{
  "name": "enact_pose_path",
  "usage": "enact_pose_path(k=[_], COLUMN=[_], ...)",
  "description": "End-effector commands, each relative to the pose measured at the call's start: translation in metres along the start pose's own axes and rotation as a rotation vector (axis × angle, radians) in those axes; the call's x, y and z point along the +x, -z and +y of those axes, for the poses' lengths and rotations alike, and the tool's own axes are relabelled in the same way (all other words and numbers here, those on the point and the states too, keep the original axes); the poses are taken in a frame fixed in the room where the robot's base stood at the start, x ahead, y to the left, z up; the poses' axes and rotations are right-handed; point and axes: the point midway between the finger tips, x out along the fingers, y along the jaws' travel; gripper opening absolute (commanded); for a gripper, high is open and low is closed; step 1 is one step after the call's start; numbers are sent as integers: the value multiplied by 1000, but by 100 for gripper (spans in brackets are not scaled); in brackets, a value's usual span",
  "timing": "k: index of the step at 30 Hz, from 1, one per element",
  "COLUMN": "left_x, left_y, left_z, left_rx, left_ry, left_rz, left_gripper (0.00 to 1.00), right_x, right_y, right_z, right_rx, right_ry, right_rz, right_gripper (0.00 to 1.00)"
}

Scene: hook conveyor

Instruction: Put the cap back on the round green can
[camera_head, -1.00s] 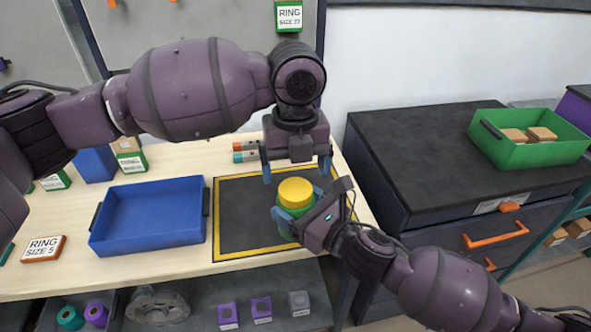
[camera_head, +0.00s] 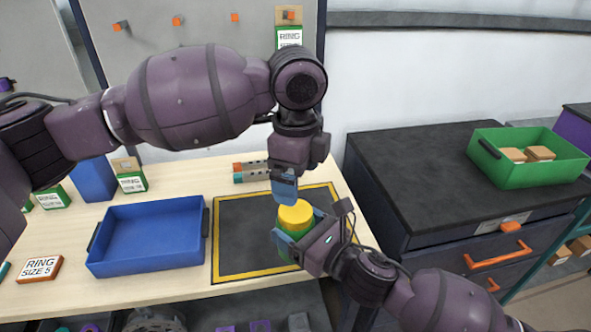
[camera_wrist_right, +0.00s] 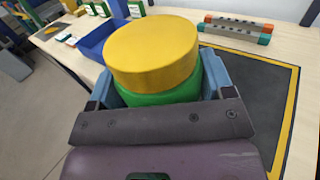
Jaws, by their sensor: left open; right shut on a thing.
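The round green can (camera_head: 285,250) stands upright over the dark mat, with the yellow cap (camera_head: 295,217) on top. In the right wrist view the cap (camera_wrist_right: 153,52) sits on the green can (camera_wrist_right: 165,97) and looks a little off-centre; I cannot tell whether it is fully seated. My right gripper (camera_head: 295,240) is shut around the can, with one blue finger on each side. My left gripper (camera_head: 284,190) is open just above the cap, pointing down and seen nearly edge-on. I cannot tell whether its fingertips touch the cap.
The dark mat (camera_head: 240,245) has a yellow border. A dark cabinet (camera_head: 430,180) with a green bin (camera_head: 530,172) stands at right.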

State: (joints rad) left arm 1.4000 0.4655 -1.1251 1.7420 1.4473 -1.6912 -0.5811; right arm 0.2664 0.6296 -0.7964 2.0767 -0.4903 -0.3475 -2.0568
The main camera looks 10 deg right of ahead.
Motion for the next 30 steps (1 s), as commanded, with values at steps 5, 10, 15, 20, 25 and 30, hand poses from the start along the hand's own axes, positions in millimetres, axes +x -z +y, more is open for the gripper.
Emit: enact_pose_path(k=[5,10,15,20,25,30], left_x=[-3,-5,-6,-8,-8,-9], left_y=[0,0,0,0,0,-1], left_z=[0,1,1,1,2,2], left_rx=[-249,-490,-730,-957,-1197,-1437], left_ry=[-1,-3,-5,-7,-9,-10], left_rz=[0,0,-1,-3,-6,-10], left_gripper=[87,87,87,87,87,87], right_x=[0,0,0,0,0,0], right_y=[-1,-1,-1,-1,-1,-1], right_z=[0,0,0,0,0,0], right_rx=[-1,-1,-1,-1,-1,-1], right_ry=[-1,-1,-1,-1,-1,-1], right_rz=[-3,-3,-3,-3,-3,-3], right_gripper=[8,8,8,8,8,8])
